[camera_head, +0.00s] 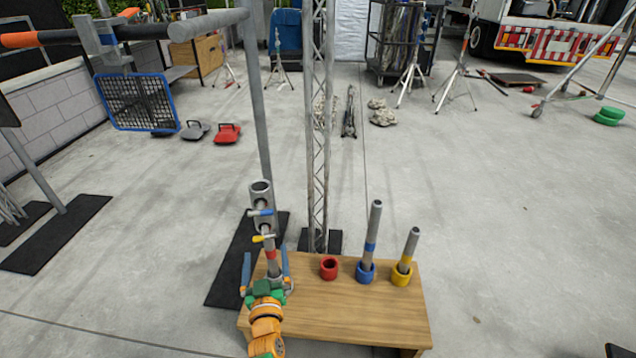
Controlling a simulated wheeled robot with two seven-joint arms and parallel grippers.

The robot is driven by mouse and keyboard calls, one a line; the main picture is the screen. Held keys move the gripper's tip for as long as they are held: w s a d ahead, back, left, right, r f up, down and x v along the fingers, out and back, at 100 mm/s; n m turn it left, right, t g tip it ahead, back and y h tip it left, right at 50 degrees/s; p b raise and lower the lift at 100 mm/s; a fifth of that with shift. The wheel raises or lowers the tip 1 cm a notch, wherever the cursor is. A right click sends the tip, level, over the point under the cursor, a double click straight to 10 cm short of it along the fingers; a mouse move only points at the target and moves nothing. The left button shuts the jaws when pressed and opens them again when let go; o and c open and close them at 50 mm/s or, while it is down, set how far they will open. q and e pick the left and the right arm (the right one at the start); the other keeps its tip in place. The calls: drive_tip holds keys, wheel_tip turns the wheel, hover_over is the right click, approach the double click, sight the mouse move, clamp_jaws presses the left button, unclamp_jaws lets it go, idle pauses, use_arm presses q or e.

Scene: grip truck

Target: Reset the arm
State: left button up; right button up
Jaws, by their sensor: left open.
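My left gripper (266,266) is at the left end of the wooden table (330,318), with its arm coming up from the bottom. Its two blue fingers are spread apart. A grey rod with a red band (271,256) shows between them, and I see a gap on each side. The rod's upper end meets a grey clamp fitting (262,212) with blue and yellow handles. My gripper hides the rod's lower part. My right gripper is not in view.
A red ring (329,267) stands empty on the table. A blue-banded rod (372,238) stands in a blue ring (366,272), and a yellow-banded rod (407,247) in a yellow ring (401,275). A lattice truss (317,150) rises behind the table. Open concrete lies to the right.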

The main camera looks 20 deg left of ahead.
use_arm(q)
drive_tip(key=s+d+f+m+g+h, duration=0.2)
drive_tip(key=s+d+f+h, duration=0.15)
drive_tip(key=f, duration=0.35)
drive_tip(key=s+d+f+m+g+h, duration=0.2)
drive_tip(key=s+d+f, duration=0.1)
drive_tip(key=s+f, duration=0.3)
drive_tip(key=s+d+f+m+g+h, duration=0.2)
drive_tip(key=s+d+f+m, duration=0.15)
drive_tip(key=f, duration=0.45)
drive_tip(key=s+d+f+g+h, duration=0.1)
drive_tip(key=s+f+g, duration=0.45)
drive_tip(key=s, duration=0.65)
drive_tip(key=s+a+f+m+g+p, duration=0.2)
drive_tip(key=s+m+g, duration=0.15)
drive_tip(key=s, duration=1.05)
wheel_tip(320, 180, up, 13)
drive_tip(key=n+p, duration=0.1)
drive_tip(key=p, duration=1.1)
drive_tip(key=shift+w+d+p, duration=0.3)
drive_tip(key=shift+p, duration=0.05)
